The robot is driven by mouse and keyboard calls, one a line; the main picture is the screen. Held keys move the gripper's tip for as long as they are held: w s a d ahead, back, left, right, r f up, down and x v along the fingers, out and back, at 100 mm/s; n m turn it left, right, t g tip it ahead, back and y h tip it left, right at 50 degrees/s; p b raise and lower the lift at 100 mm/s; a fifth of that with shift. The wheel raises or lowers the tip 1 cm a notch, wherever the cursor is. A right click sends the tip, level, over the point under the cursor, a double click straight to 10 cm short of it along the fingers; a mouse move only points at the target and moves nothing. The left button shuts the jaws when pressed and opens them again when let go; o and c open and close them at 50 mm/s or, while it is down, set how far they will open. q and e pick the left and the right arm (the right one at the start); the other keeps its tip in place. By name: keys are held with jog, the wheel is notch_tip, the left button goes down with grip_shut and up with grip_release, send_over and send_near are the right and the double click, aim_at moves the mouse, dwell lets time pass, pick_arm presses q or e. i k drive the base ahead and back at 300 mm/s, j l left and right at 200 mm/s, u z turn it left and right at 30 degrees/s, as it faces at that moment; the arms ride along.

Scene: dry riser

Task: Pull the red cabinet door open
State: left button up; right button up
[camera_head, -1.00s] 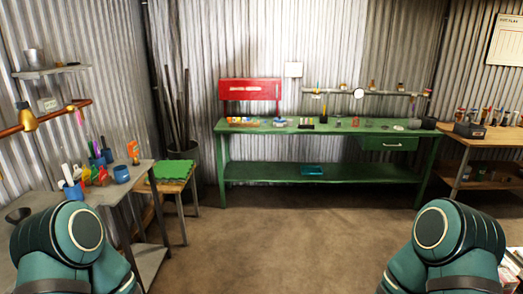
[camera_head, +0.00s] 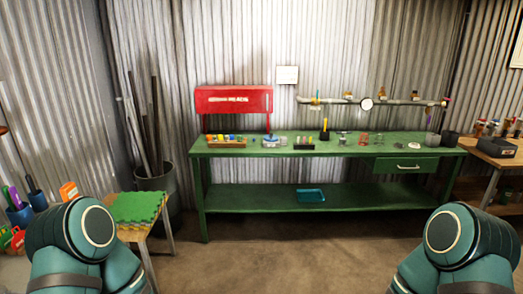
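The red cabinet (camera_head: 234,107) is on the corrugated wall above the left end of the green workbench (camera_head: 254,209). Its red front carries a pale strip of lettering too small to read, and the front looks shut. The teal joints of my two arms show at the lower left and lower right, well short of the bench and apart from the cabinet. Both of my grippers are out of the picture.
A stool with a green mat (camera_head: 138,207) and a dark bin of rods (camera_head: 158,184) stand left of the bench. Small items line the benchtop. A wooden table (camera_head: 493,160) is at right. The floor (camera_head: 262,262) before the bench is clear.

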aim_at(214, 99)
jog(key=i+l+u, duration=0.1)
jog(key=i, duration=0.35)
jog(key=i+l+u, duration=0.1)
jog(key=i, duration=0.3)
jog(key=i+l+u, duration=0.1)
jog(key=i+l, duration=0.15)
jog(key=i, duration=0.15)
jog(key=i+l+u, duration=0.25)
jog(key=i+l, duration=0.35)
jog(key=i+l+z, duration=0.15)
jog(key=i+l, duration=0.35)
